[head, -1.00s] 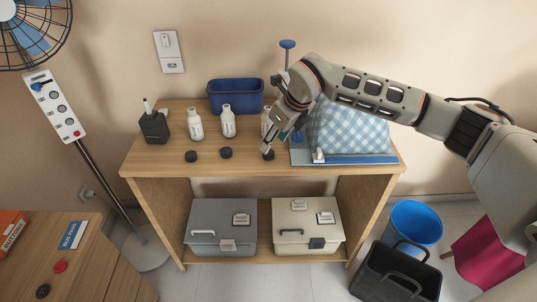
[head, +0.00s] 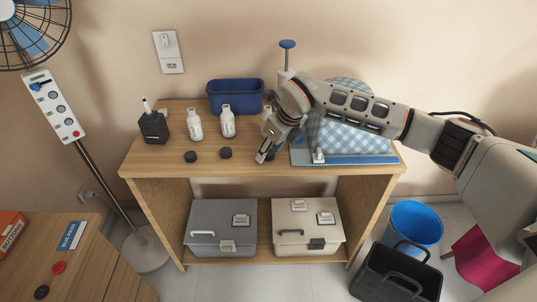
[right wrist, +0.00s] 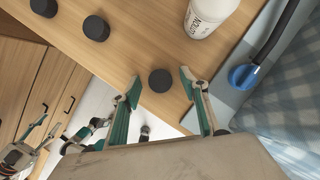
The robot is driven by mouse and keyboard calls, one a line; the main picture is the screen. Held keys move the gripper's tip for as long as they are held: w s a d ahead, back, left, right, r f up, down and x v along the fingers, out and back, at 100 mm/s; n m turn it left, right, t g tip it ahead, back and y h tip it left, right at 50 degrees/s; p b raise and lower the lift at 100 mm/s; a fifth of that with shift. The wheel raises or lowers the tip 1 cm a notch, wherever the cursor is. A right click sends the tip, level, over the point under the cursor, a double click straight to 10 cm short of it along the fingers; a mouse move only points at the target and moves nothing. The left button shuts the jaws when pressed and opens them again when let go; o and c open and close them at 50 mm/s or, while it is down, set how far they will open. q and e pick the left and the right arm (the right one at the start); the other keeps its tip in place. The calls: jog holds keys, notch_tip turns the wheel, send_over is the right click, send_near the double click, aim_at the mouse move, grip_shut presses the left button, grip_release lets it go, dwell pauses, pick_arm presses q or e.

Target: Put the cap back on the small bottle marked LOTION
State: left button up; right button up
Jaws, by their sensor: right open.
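Three white bottles stand in a row on the wooden shelf top: a left one (head: 195,125), a middle one (head: 228,122) and a right one (head: 266,114), partly behind my right gripper. Black caps lie in front of the bottles: left (head: 191,157), middle (head: 226,153), and a third (right wrist: 160,80) clear in the right wrist view. My right gripper (head: 264,157) is open, its fingertips on either side of that third cap.
A blue bin (head: 235,96) stands behind the bottles and a black holder (head: 153,127) at the left. A blue board (head: 370,159) with checked cloth (head: 350,132) lies to the right. Two boxes (head: 222,226) (head: 307,228) sit on the lower shelf.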

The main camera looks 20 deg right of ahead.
aim_at(270, 153)
jog(key=c, duration=0.8)
jog(key=shift+r, duration=0.1)
notch_tip(270, 153, up, 20)
jog(key=shift+f+p, duration=0.1)
jog(key=shift+p, duration=0.5)
